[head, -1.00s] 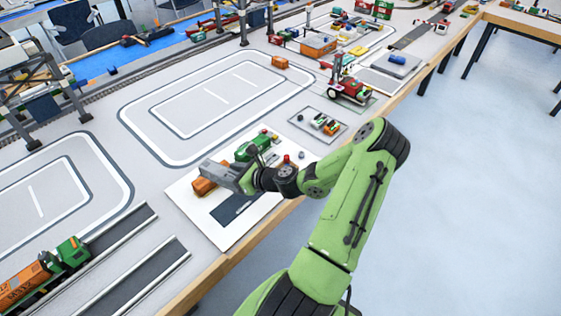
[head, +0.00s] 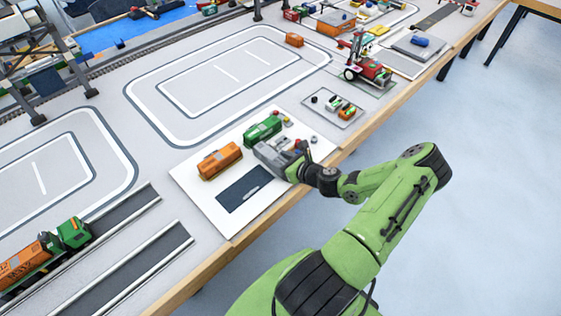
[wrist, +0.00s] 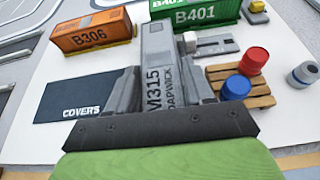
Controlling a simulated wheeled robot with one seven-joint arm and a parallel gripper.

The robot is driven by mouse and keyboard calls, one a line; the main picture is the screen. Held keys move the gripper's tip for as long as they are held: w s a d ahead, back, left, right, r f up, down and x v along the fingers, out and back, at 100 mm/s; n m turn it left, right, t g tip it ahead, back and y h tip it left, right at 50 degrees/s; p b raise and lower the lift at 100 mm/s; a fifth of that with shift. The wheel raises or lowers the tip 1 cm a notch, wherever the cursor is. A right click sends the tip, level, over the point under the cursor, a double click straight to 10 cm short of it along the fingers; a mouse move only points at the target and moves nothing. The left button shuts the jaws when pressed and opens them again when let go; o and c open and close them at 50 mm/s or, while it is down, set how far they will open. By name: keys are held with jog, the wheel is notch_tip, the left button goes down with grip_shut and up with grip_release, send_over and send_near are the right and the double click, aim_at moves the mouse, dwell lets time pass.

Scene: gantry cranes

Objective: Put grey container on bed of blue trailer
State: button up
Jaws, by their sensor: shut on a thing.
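The grey container (wrist: 158,60), marked M315, is between the fingers of my gripper (wrist: 162,88) in the wrist view. My gripper is shut on it. In the head view my gripper (head: 291,160) and the grey container (head: 268,153) are over the white board, beside the orange and green containers. I cannot tell how high the container is held. A small blue object (head: 420,41) rests on a grey pad at the far right back. I cannot tell whether it belongs to the blue trailer; no trailer is clearly recognisable.
An orange container (wrist: 92,30) marked B306 and a green container (wrist: 200,10) marked B401 stand on the white board (head: 185,180). A dark COVERS patch (wrist: 85,108), a small pallet (wrist: 243,90), and red and blue drums lie nearby. The marked lane area (head: 225,80) is mostly clear.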

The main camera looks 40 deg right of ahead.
jog(key=shift+r, duration=0.1)
jog(key=o, duration=1.1)
jog(key=shift+o, duration=0.2)
